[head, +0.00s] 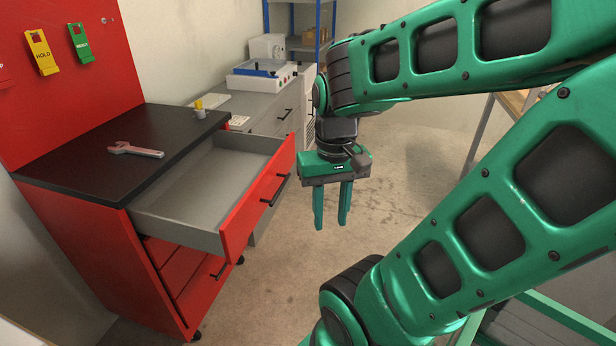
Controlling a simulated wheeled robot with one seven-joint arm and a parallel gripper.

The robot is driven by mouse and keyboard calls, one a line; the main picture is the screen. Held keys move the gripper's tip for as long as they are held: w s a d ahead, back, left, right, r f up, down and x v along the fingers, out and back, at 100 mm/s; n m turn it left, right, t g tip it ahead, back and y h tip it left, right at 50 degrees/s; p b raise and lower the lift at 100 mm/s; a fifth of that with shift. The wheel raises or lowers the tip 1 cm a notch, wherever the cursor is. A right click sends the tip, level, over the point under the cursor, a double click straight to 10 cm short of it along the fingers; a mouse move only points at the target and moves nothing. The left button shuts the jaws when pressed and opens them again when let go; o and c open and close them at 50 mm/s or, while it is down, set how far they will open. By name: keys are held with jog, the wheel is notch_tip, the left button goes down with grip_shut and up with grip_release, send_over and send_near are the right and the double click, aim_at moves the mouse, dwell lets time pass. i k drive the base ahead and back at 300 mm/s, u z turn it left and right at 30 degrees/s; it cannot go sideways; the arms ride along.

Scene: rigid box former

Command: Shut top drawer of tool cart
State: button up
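The red tool cart (95,255) stands at the left with a dark top. Its top drawer (242,207) is pulled far out toward the right; its grey inside looks empty. A black bar handle (275,190) is on the drawer's red front. My gripper (331,222) points down, to the right of the drawer front and apart from it in the picture. Its two green fingers are spread with a gap between them and nothing in it. The lower drawers (190,280) are partly hidden under the top drawer.
A grey cabinet (280,115) with a boxy device (262,74) stands behind. A blue shelf rack (327,25) is at the back. Open concrete floor (400,165) lies around my gripper.

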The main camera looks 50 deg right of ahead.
aim_at(210, 201)
jog(key=z, duration=1.05)
jog(key=i, duration=0.65)
jog(key=u, duration=0.5)
jog(key=k, duration=0.5)
jog(key=u, duration=0.4)
jog(key=i, duration=0.55)
jog(key=z, duration=0.2)
